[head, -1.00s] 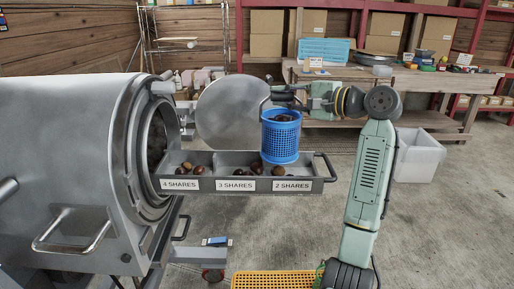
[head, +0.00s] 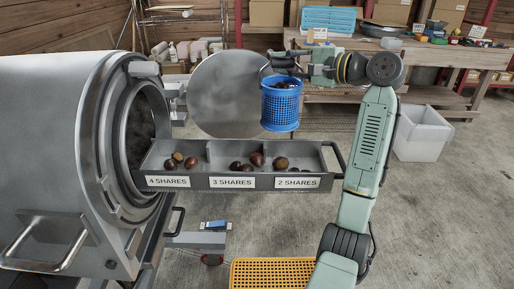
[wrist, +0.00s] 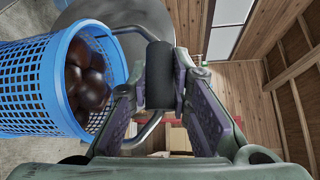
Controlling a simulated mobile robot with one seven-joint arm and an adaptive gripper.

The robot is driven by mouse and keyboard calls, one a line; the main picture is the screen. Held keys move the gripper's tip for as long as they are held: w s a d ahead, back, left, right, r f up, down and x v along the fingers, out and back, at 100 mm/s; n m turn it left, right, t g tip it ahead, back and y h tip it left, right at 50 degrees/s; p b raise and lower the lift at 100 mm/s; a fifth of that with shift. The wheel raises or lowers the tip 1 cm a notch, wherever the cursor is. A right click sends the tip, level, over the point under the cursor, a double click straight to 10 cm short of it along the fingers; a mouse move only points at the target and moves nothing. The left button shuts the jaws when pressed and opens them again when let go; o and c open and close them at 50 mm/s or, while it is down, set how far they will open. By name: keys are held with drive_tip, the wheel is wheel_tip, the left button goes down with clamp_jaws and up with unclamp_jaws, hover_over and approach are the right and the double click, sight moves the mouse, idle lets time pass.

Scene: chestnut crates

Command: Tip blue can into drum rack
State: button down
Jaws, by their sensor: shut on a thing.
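The blue can (head: 281,108), a perforated basket with brown chestnuts inside, hangs nearly upright in the head view. It is above and behind the right part of the drum rack. My gripper (head: 284,62) is shut on the can's dark handle, which lies between the fingers in the wrist view (wrist: 160,80). The wrist view also shows the can (wrist: 35,85) at left, with chestnuts at its mouth. The drum rack (head: 235,184) is a grey metal tray at the drum's opening. Its sections are labelled 4, 3 and 2 SHARES, and chestnuts lie in each.
The steel drum (head: 60,140) fills the left, its round door (head: 225,95) open behind the rack. A yellow perforated crate (head: 272,275) is at the bottom. A white bin (head: 422,135) stands at right, and a workbench (head: 440,60) behind.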

drive_tip(key=shift+s+r, duration=0.1)
drive_tip(key=shift+s+a+r+n+t, duration=0.2)
drive_tip(key=shift+s+a+n, duration=0.1)
drive_tip(key=shift+s+n, duration=0.25)
drive_tip(key=shift+s+a+r+n+t, duration=0.1)
drive_tip(key=shift+s+a+r+n, duration=0.1)
drive_tip(key=shift+s+a+n, duration=0.3)
drive_tip(key=s+a+f+n+y, duration=0.1)
drive_tip(key=s+a+n, duration=0.2)
drive_tip(key=s+n, duration=0.2)
drive_tip(key=shift+s+f+t, duration=0.35)
drive_tip(key=shift+s+t, duration=0.05)
drive_tip(key=shift+s, duration=0.65)
drive_tip(key=shift+s+a+f+n, duration=0.15)
drive_tip(key=shift+s+f+n, duration=0.15)
drive_tip(key=shift+f+n, duration=0.05)
drive_tip(key=shift+s+a+f+b, duration=0.15)
drive_tip(key=shift+f+b, duration=0.1)
drive_tip(key=shift+b, duration=0.2)
drive_tip(key=shift+s+a+f+n+b, duration=0.1)
drive_tip(key=shift+s+f+n+b, duration=0.15)
drive_tip(key=shift+n+b, duration=0.3)
drive_tip(key=shift+s+a+f+n+y+b, duration=0.15)
drive_tip(key=shift+s+f+n+y+b, duration=0.4)
drive_tip(key=shift+b, duration=0.9)
drive_tip(key=shift+s+a+f+n+y+b, duration=0.15)
drive_tip(key=shift+f+n+b, duration=0.6)
drive_tip(key=shift+b, duration=0.65)
